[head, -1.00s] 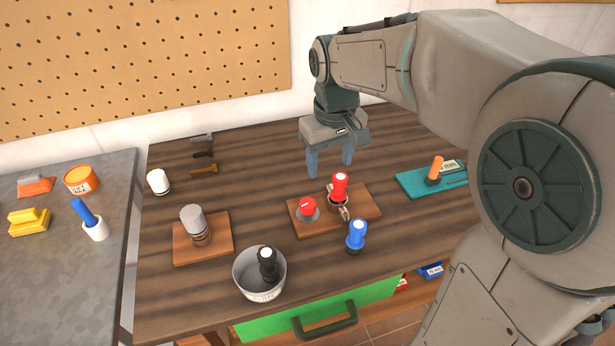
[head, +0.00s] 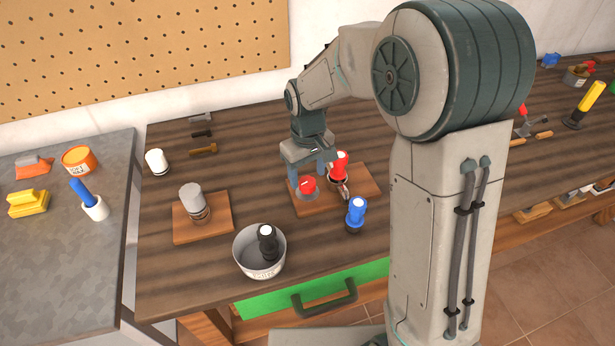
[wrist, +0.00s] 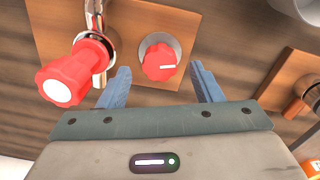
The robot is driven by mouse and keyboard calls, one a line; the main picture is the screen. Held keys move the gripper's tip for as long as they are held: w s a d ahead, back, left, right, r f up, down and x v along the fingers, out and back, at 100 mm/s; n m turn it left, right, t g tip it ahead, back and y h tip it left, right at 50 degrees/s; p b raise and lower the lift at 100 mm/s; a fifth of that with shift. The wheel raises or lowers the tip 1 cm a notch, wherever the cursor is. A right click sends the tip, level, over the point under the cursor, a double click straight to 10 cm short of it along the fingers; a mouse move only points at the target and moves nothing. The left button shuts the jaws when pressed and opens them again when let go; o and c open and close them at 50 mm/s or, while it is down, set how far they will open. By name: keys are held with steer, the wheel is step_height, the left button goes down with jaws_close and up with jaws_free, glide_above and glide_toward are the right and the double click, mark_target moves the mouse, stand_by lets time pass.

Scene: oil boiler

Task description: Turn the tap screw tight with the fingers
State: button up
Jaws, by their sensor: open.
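A small round red knob (head: 307,185) with a white line on its face sits on a grey disc on a wooden board (head: 362,188). Beside it on the board stands a tap with a larger red handle (head: 340,160). My gripper (head: 308,171) is open and empty, pointing down at the small knob. In the wrist view my gripper (wrist: 160,70) has one blue finger on each side of the small red knob (wrist: 160,63), with gaps visible. The red tap handle (wrist: 72,75) is just left of the left finger. I cannot tell how far the fingertips are above the board.
A blue-topped item (head: 356,212) stands in front of the board. A grey bowl (head: 240,258) holds a black-handled item (head: 267,242). A second wooden board (head: 222,229) bears a grey-capped fitting (head: 193,198). A white-topped piece (head: 156,161) stands at the back left.

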steer(key=shift+f, duration=1.25)
steer(key=c, duration=1)
